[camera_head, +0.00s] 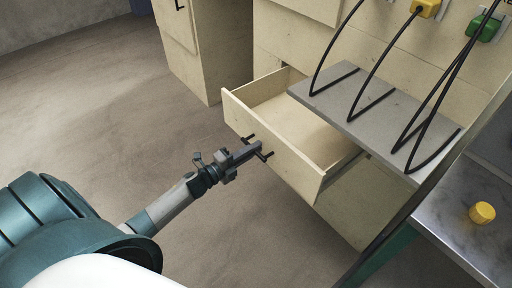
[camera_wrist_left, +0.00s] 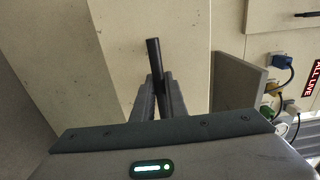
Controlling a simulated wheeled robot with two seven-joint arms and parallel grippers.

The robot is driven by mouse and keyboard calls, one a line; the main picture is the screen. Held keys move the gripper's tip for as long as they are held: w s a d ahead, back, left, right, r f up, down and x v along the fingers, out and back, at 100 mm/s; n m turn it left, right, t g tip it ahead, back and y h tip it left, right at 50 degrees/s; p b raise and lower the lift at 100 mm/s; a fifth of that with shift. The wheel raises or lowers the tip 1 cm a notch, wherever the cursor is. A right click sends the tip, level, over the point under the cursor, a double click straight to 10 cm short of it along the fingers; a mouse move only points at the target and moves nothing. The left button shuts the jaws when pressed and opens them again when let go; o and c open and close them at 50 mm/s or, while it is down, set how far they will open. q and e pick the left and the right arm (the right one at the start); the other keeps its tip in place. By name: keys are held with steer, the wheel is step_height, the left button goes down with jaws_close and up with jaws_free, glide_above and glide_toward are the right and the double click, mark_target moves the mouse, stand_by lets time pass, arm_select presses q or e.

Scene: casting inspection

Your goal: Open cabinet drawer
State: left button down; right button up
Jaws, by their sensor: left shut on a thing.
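The cabinet drawer (camera_head: 268,148) is a pale beige box, pulled well out of the cabinet, with its empty-looking inside showing in the head view. A dark bar handle (camera_head: 264,156) is on its front. My left gripper (camera_head: 256,150) is at the drawer front, shut on the handle. In the left wrist view, the dark handle (camera_wrist_left: 154,62) stands between the two fingers (camera_wrist_left: 158,90), with the pale drawer front behind it. Part of the drawer's right side is hidden under the grey shelf. My right gripper is not in view.
A grey shelf (camera_head: 350,90) with black cables juts out over the drawer's right part. Yellow (camera_head: 425,8) and green (camera_head: 484,27) connectors hang above. A table (camera_head: 462,225) with a yellow knob-like piece (camera_head: 482,212) stands at right. The floor (camera_head: 110,110) at left is clear.

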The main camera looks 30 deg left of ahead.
arm_select(q)
steer(key=c, duration=1.8)
jaws_free()
steer(key=shift+o, duration=0.2)
